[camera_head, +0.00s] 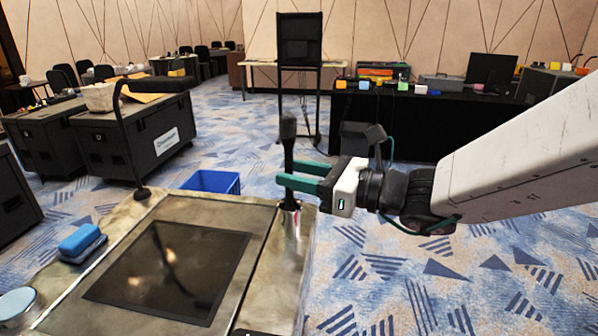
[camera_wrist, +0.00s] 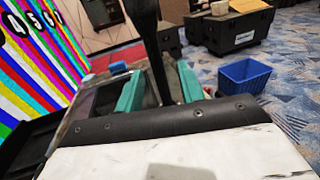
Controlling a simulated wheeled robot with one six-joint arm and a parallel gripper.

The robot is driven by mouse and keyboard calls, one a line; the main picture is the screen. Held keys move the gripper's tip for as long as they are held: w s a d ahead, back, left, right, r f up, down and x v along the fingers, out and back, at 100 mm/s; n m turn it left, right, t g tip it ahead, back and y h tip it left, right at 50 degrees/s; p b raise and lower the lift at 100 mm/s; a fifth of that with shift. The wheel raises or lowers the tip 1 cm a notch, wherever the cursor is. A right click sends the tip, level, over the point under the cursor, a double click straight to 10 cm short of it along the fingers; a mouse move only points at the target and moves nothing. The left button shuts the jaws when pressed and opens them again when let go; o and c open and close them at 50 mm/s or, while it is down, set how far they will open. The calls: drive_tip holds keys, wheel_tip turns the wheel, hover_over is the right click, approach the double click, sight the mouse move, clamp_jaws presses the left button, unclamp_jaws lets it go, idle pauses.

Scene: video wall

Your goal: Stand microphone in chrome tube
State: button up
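A black microphone (camera_head: 288,127) stands upright, head up, at the right back corner of the metal-topped console. In the wrist view the microphone (camera_wrist: 152,45) runs down between the fingers. My gripper (camera_head: 298,177), with green fingers, is around its handle. In the wrist view the gripper (camera_wrist: 160,92) is open, with a gap seen on each side of the handle. The near finger covers part of the handle in the head view. The shiny chrome tube (camera_head: 293,224) is directly below the microphone. The handle's lower end meets its top, but how deep it sits is unclear.
The console has a dark screen (camera_head: 168,272), a blue block (camera_head: 82,243) and a gooseneck microphone (camera_head: 125,130) at its left. A blue bin (camera_head: 212,181) is on the carpet behind. Black cases (camera_head: 140,140) stand back left. The floor at right is open.

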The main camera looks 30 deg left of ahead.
drive_tip(key=d, duration=0.7)
drive_tip(key=shift+w+d, duration=0.2)
drive_tip(key=shift+d, duration=0.2)
idle(0.4)
drive_tip(key=s+d+f+n+g+h, duration=0.2)
drive_tip(key=s+d+f+n+h, duration=0.25)
drive_tip(key=s+d+n, duration=0.2)
drive_tip(key=s+d+f+n+g+h, duration=0.2)
drive_tip(key=s+d+f+n+h, duration=0.1)
drive_tip(key=s+d+n+h, duration=0.3)
drive_tip(key=s+d+r+n+t+h, duration=0.1)
drive_tip(key=d+n+t+h, duration=0.1)
drive_tip(key=d, duration=1.2)
drive_tip(key=s+d+r+n+t+h, duration=0.1)
drive_tip(key=d+n+t+h, duration=0.2)
drive_tip(key=d, duration=1.1)
drive_tip(key=shift+s+d+t+h, duration=0.3)
drive_tip(key=shift+t+h, duration=0.4)
drive_tip(key=shift+h, duration=0.55)
